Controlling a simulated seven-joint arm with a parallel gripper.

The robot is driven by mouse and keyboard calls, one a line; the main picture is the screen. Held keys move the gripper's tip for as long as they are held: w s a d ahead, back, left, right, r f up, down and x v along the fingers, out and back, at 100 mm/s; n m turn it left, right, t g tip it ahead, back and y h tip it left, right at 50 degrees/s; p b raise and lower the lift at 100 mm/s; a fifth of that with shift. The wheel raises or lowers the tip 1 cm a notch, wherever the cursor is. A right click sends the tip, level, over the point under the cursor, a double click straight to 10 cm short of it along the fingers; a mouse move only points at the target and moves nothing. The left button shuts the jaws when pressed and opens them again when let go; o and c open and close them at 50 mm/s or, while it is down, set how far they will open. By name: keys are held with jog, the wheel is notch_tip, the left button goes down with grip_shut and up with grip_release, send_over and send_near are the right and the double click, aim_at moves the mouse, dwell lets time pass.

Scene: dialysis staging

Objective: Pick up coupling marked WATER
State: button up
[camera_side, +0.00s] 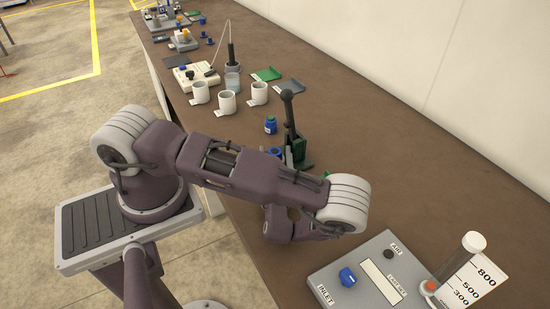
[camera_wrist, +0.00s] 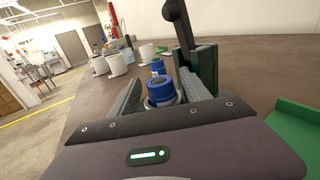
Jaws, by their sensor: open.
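A blue coupling (camera_wrist: 160,91) with a ring-shaped top and a pale lower part stands between the fingers of my gripper (camera_wrist: 161,78) in the wrist view. The fingers are open, one on each side of it; I cannot tell whether either touches it. Its blue top also shows in the side view (camera_side: 276,152), just beyond my arm, which hides most of it. A second blue piece (camera_wrist: 157,67) with a pale label stands behind it, and also shows in the side view (camera_side: 270,125). No WATER marking is readable on either.
A dark green stand (camera_side: 303,153) with a tall black lever (camera_side: 289,110) rises close beside the right finger. White cups (camera_side: 227,102) stand farther back. A grey panel (camera_side: 366,275) with a blue knob lies at the front. A green tray (camera_wrist: 290,122) is at the wrist view's right.

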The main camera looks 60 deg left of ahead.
grip_shut()
dwell(0.3)
